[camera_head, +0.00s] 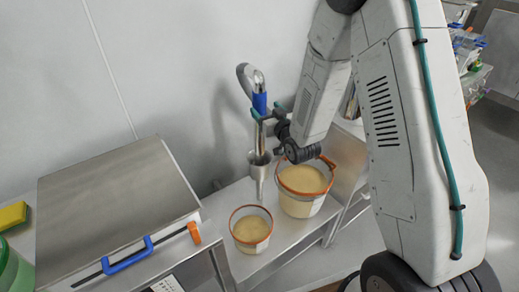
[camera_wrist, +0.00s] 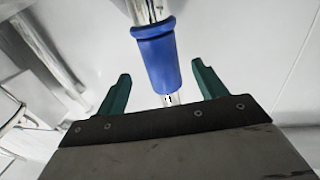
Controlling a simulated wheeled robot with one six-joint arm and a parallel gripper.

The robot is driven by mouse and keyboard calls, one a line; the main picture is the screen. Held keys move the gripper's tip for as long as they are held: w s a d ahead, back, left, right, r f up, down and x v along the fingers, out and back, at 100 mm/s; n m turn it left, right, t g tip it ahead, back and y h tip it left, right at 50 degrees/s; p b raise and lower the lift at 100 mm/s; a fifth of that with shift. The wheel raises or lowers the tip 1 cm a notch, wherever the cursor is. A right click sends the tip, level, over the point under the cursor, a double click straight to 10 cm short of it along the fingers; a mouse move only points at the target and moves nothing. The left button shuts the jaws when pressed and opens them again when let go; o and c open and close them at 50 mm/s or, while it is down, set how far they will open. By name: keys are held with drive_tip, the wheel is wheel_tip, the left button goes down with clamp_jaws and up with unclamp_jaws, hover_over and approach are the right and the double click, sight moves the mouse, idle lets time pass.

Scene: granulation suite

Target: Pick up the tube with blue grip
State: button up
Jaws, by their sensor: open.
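The tube with the blue grip (camera_head: 259,103) stands upright near the wall, with a bent metal top. Its lower metal part runs down to a flared metal cup or holder beside the buckets. In the wrist view the blue grip (camera_wrist: 157,62) is between the two green fingers and slightly beyond them, with gaps on both sides. My gripper (camera_head: 267,110) is open at the height of the grip's lower end; it also shows in the wrist view (camera_wrist: 162,75). I cannot tell how deep the tube sits between the fingers.
Two buckets of pale powder stand on the metal bench: a larger one (camera_head: 304,180) under my gripper and a smaller one (camera_head: 251,230) in front. A steel box with a blue handle (camera_head: 127,256) is at the left. A yellow sponge (camera_head: 13,216) lies at the far left.

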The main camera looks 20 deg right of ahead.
sight(257, 100)
drive_tip(key=w, duration=0.2)
drive_tip(key=w+a, duration=0.1)
drive_tip(key=w, duration=0.4)
drive_tip(key=shift+a, duration=0.15)
clamp_jaws()
